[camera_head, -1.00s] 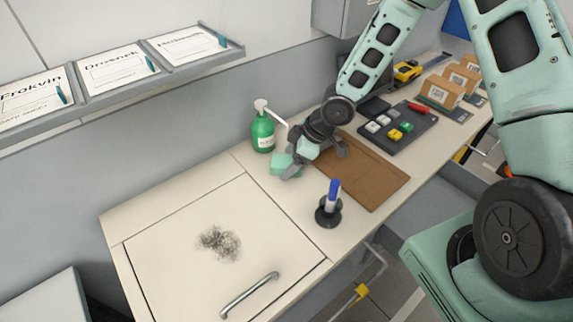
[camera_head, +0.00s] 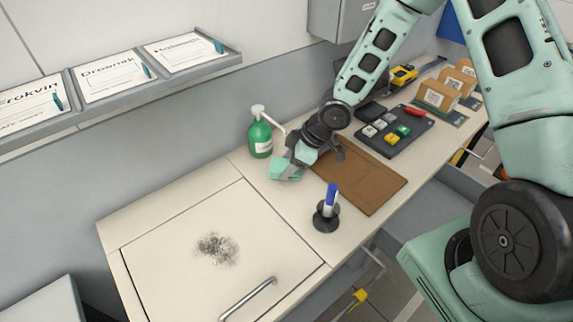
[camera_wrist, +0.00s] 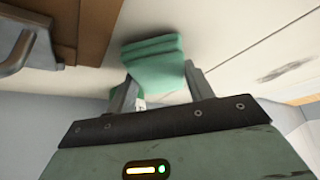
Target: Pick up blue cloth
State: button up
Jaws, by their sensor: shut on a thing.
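The cloth is a folded teal-green pad (camera_head: 281,171), not a clear blue. It is at the back of the cream worktop, just in front of the green pump bottle. My gripper (camera_head: 291,165) reaches down over it and is shut on it. In the wrist view the layered cloth (camera_wrist: 155,60) sits between the two fingers of my gripper (camera_wrist: 158,88), with a dark shadow beside it on the worktop. I cannot tell whether it touches the surface or hangs just above. The fingers partly hide it in the head view.
A green pump bottle (camera_head: 260,138) stands close behind the cloth. A brown board (camera_head: 370,180) lies to the right, and a pen holder (camera_head: 326,216) stands in front. A dark smudge (camera_head: 216,249) marks the handled panel (camera_head: 170,235) at left, which is otherwise clear.

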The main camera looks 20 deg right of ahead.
jog(key=s+d+r+p, duration=0.2)
jog(key=s+d+r, duration=0.1)
jog(key=d, duration=0.3)
jog(key=s+d+r+p, duration=0.2)
jog(key=s+d+r, duration=0.1)
jog(key=d, duration=0.3)
jog(key=shift+r, duration=0.8)
jog(key=shift+s, duration=0.1)
jog(key=shift+o, duration=0.7)
